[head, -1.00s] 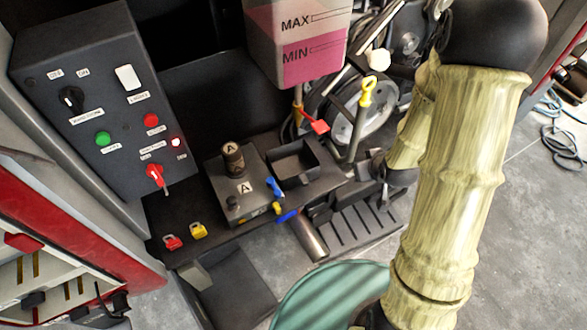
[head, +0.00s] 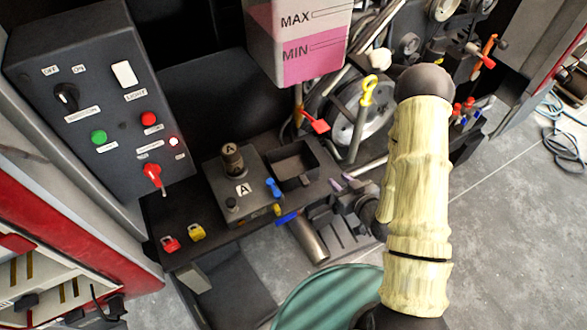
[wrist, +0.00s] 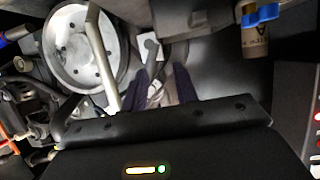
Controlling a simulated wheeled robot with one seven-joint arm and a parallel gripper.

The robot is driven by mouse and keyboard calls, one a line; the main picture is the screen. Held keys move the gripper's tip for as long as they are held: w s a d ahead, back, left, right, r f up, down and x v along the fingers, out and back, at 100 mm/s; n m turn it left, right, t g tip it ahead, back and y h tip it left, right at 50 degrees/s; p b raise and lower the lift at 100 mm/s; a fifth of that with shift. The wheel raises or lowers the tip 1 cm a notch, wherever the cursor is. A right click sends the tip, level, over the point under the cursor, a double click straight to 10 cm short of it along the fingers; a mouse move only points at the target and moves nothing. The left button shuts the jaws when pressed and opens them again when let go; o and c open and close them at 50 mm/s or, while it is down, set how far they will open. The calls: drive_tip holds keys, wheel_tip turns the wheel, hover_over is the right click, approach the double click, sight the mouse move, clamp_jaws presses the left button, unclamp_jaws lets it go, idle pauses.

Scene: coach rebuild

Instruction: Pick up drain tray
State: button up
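No part is labelled as the drain tray. A small open black box-shaped tray (head: 293,164) sits on the dark shelf, empty, beside the grey block marked A. A ribbed dark plate (head: 348,234) lies lower, partly hidden by my gripper; I cannot tell which one is the drain tray. My gripper (head: 343,184) is just right of the box-shaped tray, apart from its rim as far as I can see. In the wrist view my gripper (wrist: 162,78) has its two dark purple fingers spread, with a grey rod-like part behind the gap and nothing held.
A pink-filled reservoir (head: 297,45) hangs above. A control box (head: 95,100) is at left. Open floor is at right.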

sight(315, 156)
drive_tip(key=shift+w+f, duration=0.1)
drive_tip(key=b+x, duration=0.4)
drive_tip(key=b, duration=0.4)
drive_tip(key=shift+f, duration=0.15)
drive_tip(key=b, duration=0.3)
drive_tip(key=shift+w+a+f, duration=0.1)
drive_tip(key=shift+w+a, duration=0.05)
drive_tip(key=shift+w, duration=0.15)
drive_tip(key=p+x, duration=0.1)
drive_tip(key=x, duration=0.6)
drive_tip(key=shift+a, duration=0.1)
drive_tip(key=shift+w, duration=0.1)
drive_tip(key=shift+p+x, duration=0.55)
drive_tip(key=shift+x, duration=2.05)
drive_tip(key=shift+w, duration=0.1)
